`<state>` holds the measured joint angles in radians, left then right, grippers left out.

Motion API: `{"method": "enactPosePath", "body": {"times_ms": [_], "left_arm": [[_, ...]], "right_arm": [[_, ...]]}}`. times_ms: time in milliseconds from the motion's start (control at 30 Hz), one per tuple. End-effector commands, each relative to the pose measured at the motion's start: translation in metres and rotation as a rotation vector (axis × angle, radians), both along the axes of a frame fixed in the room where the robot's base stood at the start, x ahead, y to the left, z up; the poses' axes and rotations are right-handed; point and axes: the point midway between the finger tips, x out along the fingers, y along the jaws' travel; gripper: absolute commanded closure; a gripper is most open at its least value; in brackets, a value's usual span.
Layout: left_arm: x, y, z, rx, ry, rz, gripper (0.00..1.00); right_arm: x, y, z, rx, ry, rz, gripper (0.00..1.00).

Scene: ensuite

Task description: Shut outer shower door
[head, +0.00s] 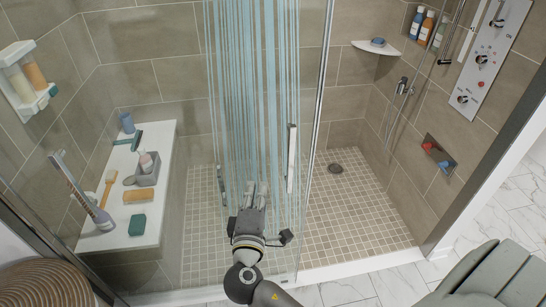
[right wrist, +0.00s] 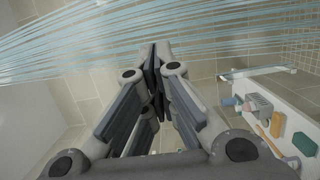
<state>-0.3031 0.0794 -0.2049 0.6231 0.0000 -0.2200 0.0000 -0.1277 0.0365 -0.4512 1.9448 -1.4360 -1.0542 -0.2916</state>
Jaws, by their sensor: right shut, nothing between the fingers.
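The shower door is a clear glass panel with pale blue vertical stripes (head: 232,80). A white vertical handle (head: 292,158) is near its right side. To the right of the panel's edge there is an open gap into the shower. My right gripper (head: 256,188) is shut and empty, low in front of the striped area and left of the handle. In the right wrist view the fingers of my right gripper (right wrist: 155,52) are together, and the blue stripes (right wrist: 200,40) run across beyond them. I cannot tell whether the fingertips touch the glass. My left gripper is not in view.
A white bench (head: 165,190) with bottles, brushes and a caddy stands at the left. A shower panel (head: 490,55) and corner shelf (head: 376,47) are on the walls. A woven brown item (head: 45,285) and a grey slatted piece (head: 490,280) occupy the lower corners.

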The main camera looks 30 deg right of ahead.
Motion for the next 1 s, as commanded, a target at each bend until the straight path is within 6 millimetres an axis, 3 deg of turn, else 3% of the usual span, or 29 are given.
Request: {"method": "enactPosePath", "body": {"times_ms": [200, 600, 800, 1000], "left_arm": [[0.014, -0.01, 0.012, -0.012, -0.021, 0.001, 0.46], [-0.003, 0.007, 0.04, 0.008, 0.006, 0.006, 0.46], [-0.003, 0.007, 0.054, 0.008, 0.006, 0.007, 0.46], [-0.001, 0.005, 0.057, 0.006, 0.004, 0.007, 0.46]], "right_arm": [[0.017, -0.013, 0.012, -0.01, -0.017, -0.01, 1.0], [0.083, -0.061, 0.012, -0.011, -0.012, -0.01, 1.0], [0.07, -0.086, 0.01, -0.008, -0.012, -0.008, 1.0], [0.067, -0.094, 0.008, -0.006, -0.013, -0.007, 1.0]]}}
